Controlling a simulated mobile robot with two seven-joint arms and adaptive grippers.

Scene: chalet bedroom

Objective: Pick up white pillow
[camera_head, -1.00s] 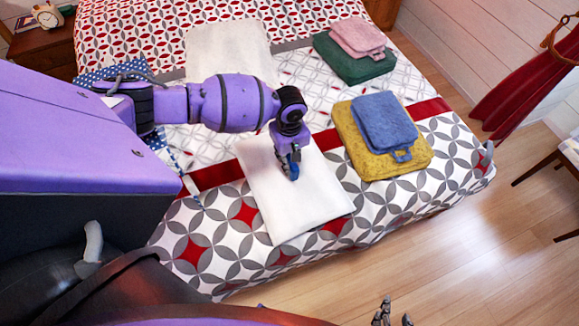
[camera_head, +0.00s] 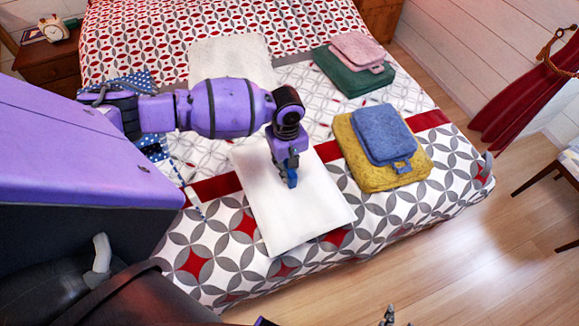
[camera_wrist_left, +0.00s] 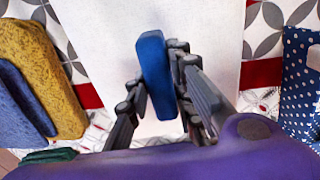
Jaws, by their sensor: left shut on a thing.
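A flat white pillow-like piece (camera_head: 318,207) lies on the near end of the patterned bed, below my left gripper. A second white flat piece (camera_head: 228,58) lies farther up the bed, partly behind my left arm; I cannot tell which is the task's white pillow. My left gripper (camera_head: 287,176) points down over the near one and is shut on a small blue block (camera_wrist_left: 156,75). In the wrist view the block sits between the fingers with the white surface (camera_wrist_left: 100,30) behind it. Only a fingertip of my right gripper (camera_head: 388,315) shows at the bottom edge.
Blue towel (camera_head: 384,133) on yellow towel (camera_head: 352,160) lies right of the near white piece. Pink towel (camera_head: 358,47) on green towel (camera_head: 340,75) lies farther back. A blue dotted cloth (camera_wrist_left: 298,90) is also near.

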